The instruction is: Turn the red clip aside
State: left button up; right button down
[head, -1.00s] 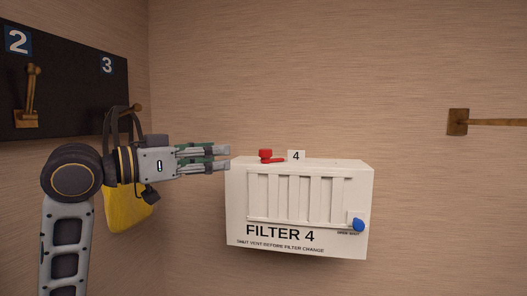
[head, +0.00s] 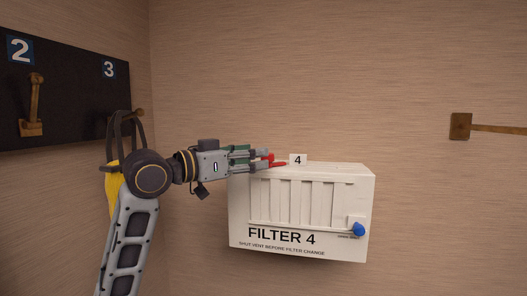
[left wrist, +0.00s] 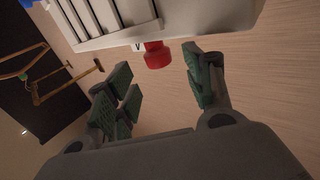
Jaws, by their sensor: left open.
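The red clip (head: 278,163) sits on top of the white filter box (head: 311,238), near its left end. It has a raised knob and a flat lever pointing right. My left gripper (head: 264,160) reaches in from the left at the height of the box top, its fingertips at the clip's knob and partly hiding it. In the left wrist view the red knob (left wrist: 157,55) lies just ahead of the open fingers, between their lines. I cannot tell whether a finger touches it. My right gripper is not in view.
A blue knob (head: 358,229) is at the box's lower right front. A dark hook board (head: 66,95) with a hanging yellow item (head: 114,193) is at left. A wall bracket (head: 461,126) is at right.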

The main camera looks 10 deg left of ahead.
aim_at(273, 160)
pick_arm(q)
jog(key=shift+p+x, duration=0.55)
jog(key=shift+x, duration=1.55)
jog(key=c, duration=1)
jog(key=shift+w+a+m+g+h, duration=0.1)
jog(key=shift+m+g+h, duration=0.7)
jog(key=shift+h, duration=0.2)
jog(key=shift+w+m+g+h, duration=0.1)
jog(key=shift+m+g+h, duration=0.9)
jog(key=shift+g, duration=0.3)
jog(key=shift+w+a+m+g+h+b, duration=0.1)
jog(key=shift+m+g+h+b, duration=0.15)
jog(key=shift+m+g+h, duration=0.45)
jog(key=shift+m+g+h+b, duration=0.25)
jog(key=shift+m+g, duration=0.55)
jog(key=shift+g, duration=0.6)
jog(key=shift+m+g+h, duration=0.25)
jog(key=shift+m+g, duration=0.25)
jog(key=shift+g, duration=0.2)
jog(key=o, duration=1)
